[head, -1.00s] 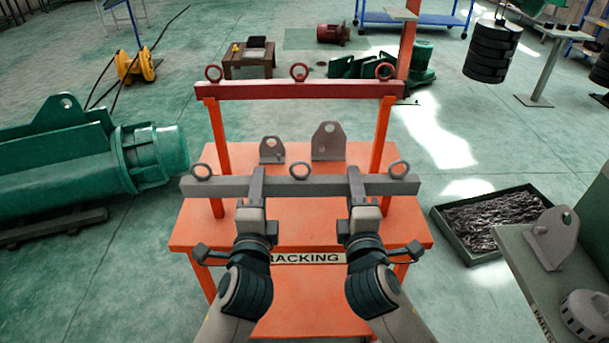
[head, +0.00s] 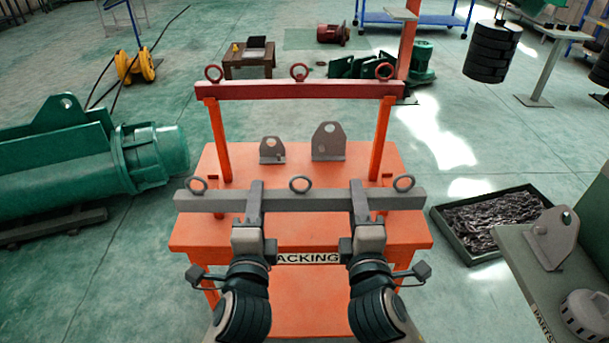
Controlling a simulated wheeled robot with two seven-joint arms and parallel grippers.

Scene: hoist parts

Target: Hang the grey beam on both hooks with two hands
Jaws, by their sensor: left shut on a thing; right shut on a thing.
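The grey beam (head: 306,201) with three ring eyes on top lies level across the head view, in front of the orange rack and over the front part of its table. My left gripper (head: 253,206) is shut on the beam left of its middle ring. My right gripper (head: 360,206) is shut on it right of the middle ring. Both ends of the beam stick out past the grippers. A dark red beam (head: 320,90) with three similar rings lies across the top of the two orange posts. I cannot clearly make out the hooks.
Two grey lug plates (head: 328,142) (head: 272,150) stand on the orange table (head: 215,165) behind the grey beam. A large green hoist body (head: 75,165) is at left. A tray of chain (head: 495,210) and a side bench (head: 520,275) are at right.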

